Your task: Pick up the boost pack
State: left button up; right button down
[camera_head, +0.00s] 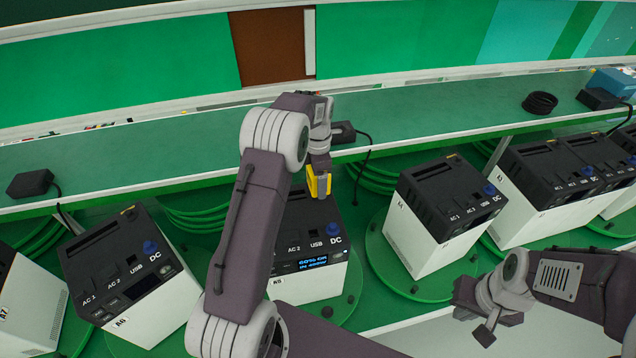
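No object in view is legibly marked as a boost pack. A small yellow and black item (319,182) shows at the tip of my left gripper (318,160), above the lit power unit (307,262) in the middle. I cannot tell whether it is held, or whether the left fingers are open; the wrist hides them. My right gripper (476,306) hangs low at the right, apart from the units, with nothing seen in it. Its finger opening is unclear. My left arm covers part of the middle unit's left side.
White and black power units stand on green round plates, including one left (133,274) and one right (443,214). Black adapters lie on the green shelf (436,122), at left (30,183) and centre (343,132).

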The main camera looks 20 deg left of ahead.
pick_arm(q)
jog(key=shift+w+f, duration=0.15)
jog(key=shift+w, duration=0.2)
jog(key=c, duration=1)
grip_shut()
pick_arm(e)
jog(key=shift+w, duration=0.3)
jog(key=shift+f, duration=0.2)
